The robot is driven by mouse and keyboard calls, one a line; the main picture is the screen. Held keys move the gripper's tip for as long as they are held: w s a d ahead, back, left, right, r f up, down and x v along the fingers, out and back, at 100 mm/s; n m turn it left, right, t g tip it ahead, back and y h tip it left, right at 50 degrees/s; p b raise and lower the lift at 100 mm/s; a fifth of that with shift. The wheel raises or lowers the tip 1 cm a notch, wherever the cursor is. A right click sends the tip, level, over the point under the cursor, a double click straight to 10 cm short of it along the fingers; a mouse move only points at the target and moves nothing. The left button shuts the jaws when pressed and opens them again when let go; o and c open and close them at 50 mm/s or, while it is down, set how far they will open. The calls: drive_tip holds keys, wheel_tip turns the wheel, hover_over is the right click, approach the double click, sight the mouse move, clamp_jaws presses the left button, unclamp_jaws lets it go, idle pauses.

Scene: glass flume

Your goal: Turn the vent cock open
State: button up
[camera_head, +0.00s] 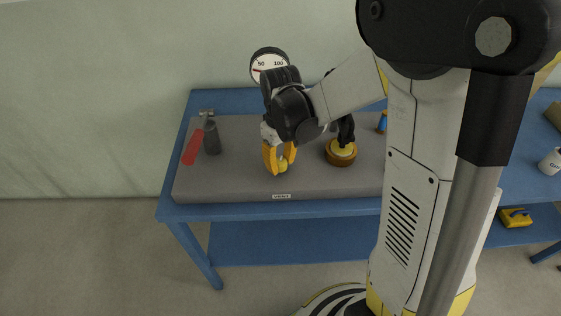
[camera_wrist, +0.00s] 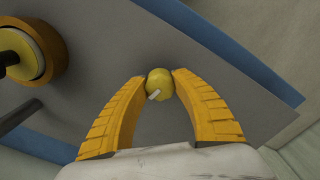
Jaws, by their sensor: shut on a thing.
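The small round yellow knob, which looks like the vent cock (camera_wrist: 160,83), lies between my fingertips in the wrist view, with a short white mark on its top. It also shows in the head view (camera_head: 283,166), partly hidden by my fingers. My gripper (camera_wrist: 159,84) has yellow fingers and is shut on this knob, one fingertip touching each side. In the head view my gripper (camera_head: 279,170) points down over the front part of the grey board. The stem under the knob is hidden, so I cannot tell how far it is turned.
A brass-coloured round fitting with a black lever (camera_head: 341,152) stands to the right on the grey board (camera_head: 235,187). A gauge (camera_head: 269,60) rises behind. The board rests on a blue table (camera_head: 172,205).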

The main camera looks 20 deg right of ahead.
sight(281, 161)
drive_tip(key=shift+n, duration=1.5)
drive_tip(key=o, duration=1.2)
drive_tip(key=shift+r, duration=0.1)
wheel_tip(281, 161, up, 12)
drive_tip(key=shift+s, duration=0.1)
